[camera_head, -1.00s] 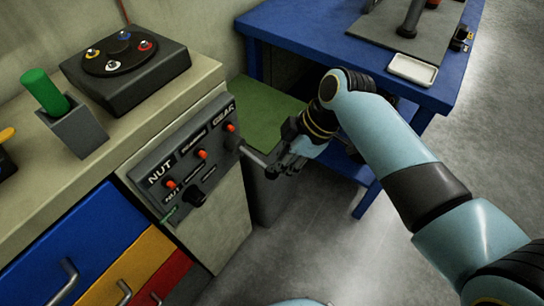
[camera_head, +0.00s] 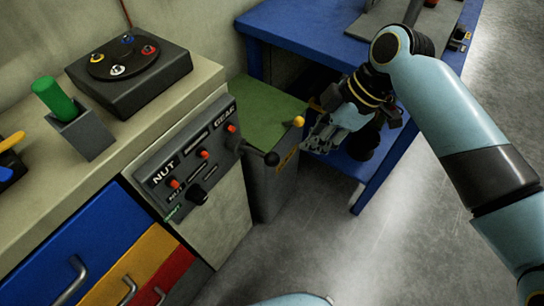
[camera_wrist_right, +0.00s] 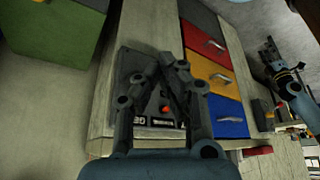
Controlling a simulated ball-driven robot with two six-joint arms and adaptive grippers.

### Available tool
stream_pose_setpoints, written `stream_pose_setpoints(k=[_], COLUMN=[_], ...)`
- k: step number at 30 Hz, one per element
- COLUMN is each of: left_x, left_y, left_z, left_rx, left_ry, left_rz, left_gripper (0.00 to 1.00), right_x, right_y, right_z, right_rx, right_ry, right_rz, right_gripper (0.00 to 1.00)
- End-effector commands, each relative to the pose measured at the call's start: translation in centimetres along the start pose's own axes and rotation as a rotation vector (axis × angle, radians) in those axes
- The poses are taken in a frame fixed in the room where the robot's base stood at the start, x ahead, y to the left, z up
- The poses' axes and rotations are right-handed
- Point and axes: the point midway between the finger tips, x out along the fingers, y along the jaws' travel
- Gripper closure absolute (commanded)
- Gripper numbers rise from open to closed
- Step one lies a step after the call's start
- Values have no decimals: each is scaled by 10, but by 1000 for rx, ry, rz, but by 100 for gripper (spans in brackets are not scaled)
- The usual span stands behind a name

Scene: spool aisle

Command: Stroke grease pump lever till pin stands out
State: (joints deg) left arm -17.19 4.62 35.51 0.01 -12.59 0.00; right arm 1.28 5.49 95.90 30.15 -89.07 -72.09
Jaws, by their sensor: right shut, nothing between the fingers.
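The grey control panel (camera_head: 190,160) on the bench front carries NUT and GEAR lettering, red knobs and a black knob.
A grey bin (camera_head: 270,190) with a green top stands right of the panel; a yellow ball (camera_head: 298,121) shows by its edge. The blue table (camera_head: 300,30) is behind my right arm. A black turntable unit (camera_head: 130,78) and green cylinder (camera_head: 52,95) stand on the bench.

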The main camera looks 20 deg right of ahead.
Motion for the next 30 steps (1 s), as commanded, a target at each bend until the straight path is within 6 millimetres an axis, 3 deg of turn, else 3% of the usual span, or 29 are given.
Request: stream_pose_setpoints(k=[3, 9, 30], left_x=[0, 0, 0], left_y=[0, 0, 1], left_z=[0, 0, 0], left_rx=[0, 0, 0], left_ry=[0, 0, 0], left_rz=[0, 1, 1], left_gripper=[60, 60, 60], right_x=[-21, -40, -41], right_y=[0, 0, 0], right_z=[1, 0, 0], right_rx=[-2, -1, 0], right_ry=[-2, -2, -1], right_rz=[3, 0, 0], right_gripper=[100, 100, 100])
